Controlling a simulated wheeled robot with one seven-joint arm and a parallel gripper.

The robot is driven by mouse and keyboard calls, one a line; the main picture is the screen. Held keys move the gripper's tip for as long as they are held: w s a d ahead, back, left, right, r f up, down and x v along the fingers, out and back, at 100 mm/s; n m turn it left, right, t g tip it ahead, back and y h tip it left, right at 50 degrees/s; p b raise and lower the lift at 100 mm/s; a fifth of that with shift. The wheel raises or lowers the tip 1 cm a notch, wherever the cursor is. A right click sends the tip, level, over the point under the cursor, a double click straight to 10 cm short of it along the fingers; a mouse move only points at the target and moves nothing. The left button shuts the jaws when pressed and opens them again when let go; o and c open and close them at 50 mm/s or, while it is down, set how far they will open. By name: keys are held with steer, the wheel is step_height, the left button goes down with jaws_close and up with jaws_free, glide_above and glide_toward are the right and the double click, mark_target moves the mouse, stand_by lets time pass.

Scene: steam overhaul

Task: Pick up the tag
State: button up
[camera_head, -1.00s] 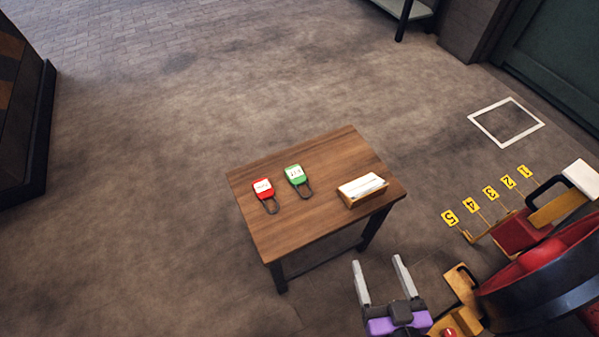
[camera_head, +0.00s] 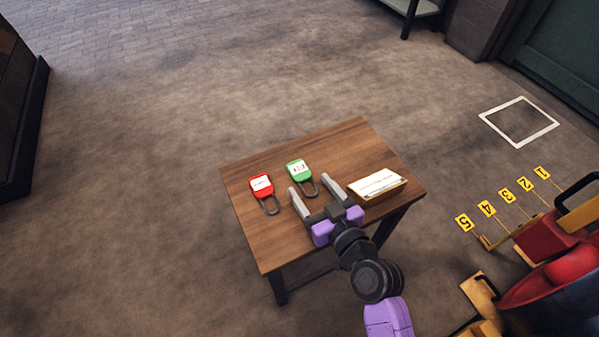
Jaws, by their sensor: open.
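A small wooden table (camera_head: 262,240) stands in the middle of the view. A light wooden holder (camera_head: 384,194) with a white, printed tag (camera_head: 376,182) on its top lies on the right part of the tabletop. A green padlock (camera_head: 298,168) and a red padlock (camera_head: 261,185), each with a white label, lie to the left. My gripper (camera_head: 309,184) is over the table with its two grey fingers apart and empty. Its fingertips appear beside the green padlock's shackle, left of the holder. I cannot tell its exact height above the tabletop.
A red and yellow machine with a row of yellow number plates (camera_head: 505,196) is at the lower right. A white square outline (camera_head: 518,121) is on the floor at the right. A dark cabinet (camera_head: 20,120) stands at the left. The floor behind the table is clear.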

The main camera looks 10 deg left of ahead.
steer(key=shift+x, duration=1.3)
steer(key=c, duration=1.4)
steer(key=shift+c, duration=0.2)
steer(key=shift+r, duration=0.1)
step_height(320, 180, up, 20)
steer(key=p, duration=0.8)
